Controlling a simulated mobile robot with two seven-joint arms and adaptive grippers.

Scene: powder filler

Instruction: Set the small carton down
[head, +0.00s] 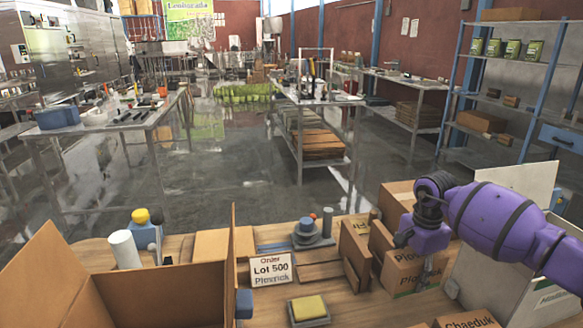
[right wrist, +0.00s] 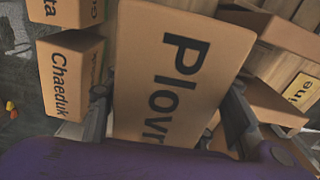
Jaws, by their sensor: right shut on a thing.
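A small brown carton marked "Plov..." (head: 408,277) is at the right of the bench in the head view. In the right wrist view the carton (right wrist: 185,70) fills the middle, its lettering running sideways. My right gripper (head: 424,262) comes down over it from the right. In the right wrist view the fingers of my right gripper (right wrist: 170,112) are on either side of the carton, shut on it. Whether its underside touches anything is hidden. A card reading "Order Lot 500 Plovrick" (head: 271,270) stands mid-bench. My left gripper is not in view.
A large open carton (head: 170,297) stands at front left. A carton marked "Chaeduk" (head: 466,320) is at the front edge; one (right wrist: 72,75) is close beside the held carton. Other cartons (head: 355,243) crowd its left. A scale with yellow top (head: 309,308) lies near the front.

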